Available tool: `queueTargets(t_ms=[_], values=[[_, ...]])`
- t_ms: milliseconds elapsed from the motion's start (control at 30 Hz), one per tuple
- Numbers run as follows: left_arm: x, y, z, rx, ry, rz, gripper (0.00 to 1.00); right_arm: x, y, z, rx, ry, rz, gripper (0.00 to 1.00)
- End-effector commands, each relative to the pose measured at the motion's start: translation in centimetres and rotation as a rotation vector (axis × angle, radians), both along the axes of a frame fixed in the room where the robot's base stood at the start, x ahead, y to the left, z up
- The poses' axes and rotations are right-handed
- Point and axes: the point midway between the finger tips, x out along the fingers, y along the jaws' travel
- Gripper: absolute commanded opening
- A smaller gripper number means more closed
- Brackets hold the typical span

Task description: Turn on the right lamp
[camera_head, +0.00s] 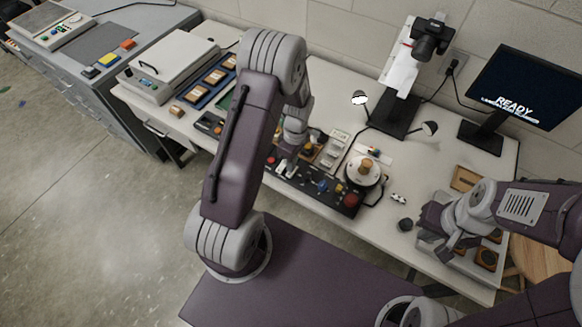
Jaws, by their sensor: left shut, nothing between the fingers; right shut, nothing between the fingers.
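Two small lamps flank the camera stand (396,118) on the white table. The left lamp (359,98) shows a bright white face. The right lamp (430,128) has a dark head with a paler face, and I cannot tell whether it is lit. A black control panel (312,184) with several coloured knobs and a red button lies along the table's front. My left gripper (285,168) is shut and empty over the panel's left part, partly hidden by my arm. My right gripper (446,246) is shut and empty above the tray at the right, apart from both lamps.
A monitor (525,88) reading READY stands at the back right. A scanner-like box (168,62) and blue tray (212,80) occupy the left. Floor is clear at left.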

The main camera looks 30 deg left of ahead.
Motion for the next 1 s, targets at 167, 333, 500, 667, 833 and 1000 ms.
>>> queueTargets(t_ms=[167, 333, 500, 667, 833, 1000], values=[[-0.3, 0.0, -1.7, 0.0, 0.001, 0.0, 0.0, 0.0, 0.0, 0.1, 0.0, 0.0, 0.0, 0.0], [-0.3, 0.0, -2.0, 0.0, 0.0, 0.0, 0.0, 0.0, 0.0, 0.1, 0.0, 0.0, 0.0, 0.0], [-0.3, 0.0, -2.0, 0.0, -0.001, 0.0, 0.0, 0.0, 0.0, 0.1, 0.0, 0.0, 0.0, 0.0], [-0.3, 0.0, -2.6, 0.0, -0.001, 0.0, 0.0, 0.0, 0.0, -0.2, 0.0, 0.0, 0.0, 0.0], [-0.3, 0.0, -2.5, 0.0, -0.001, 0.0, 0.0, 0.0, 0.0, -0.2, 0.0, 0.0, 0.0, 0.0], [0.0, 0.0, -2.4, 0.0, -0.001, 0.0, 0.0, 0.0, 0.0, -0.1, 0.0, 0.0, 0.0, 0.0]])
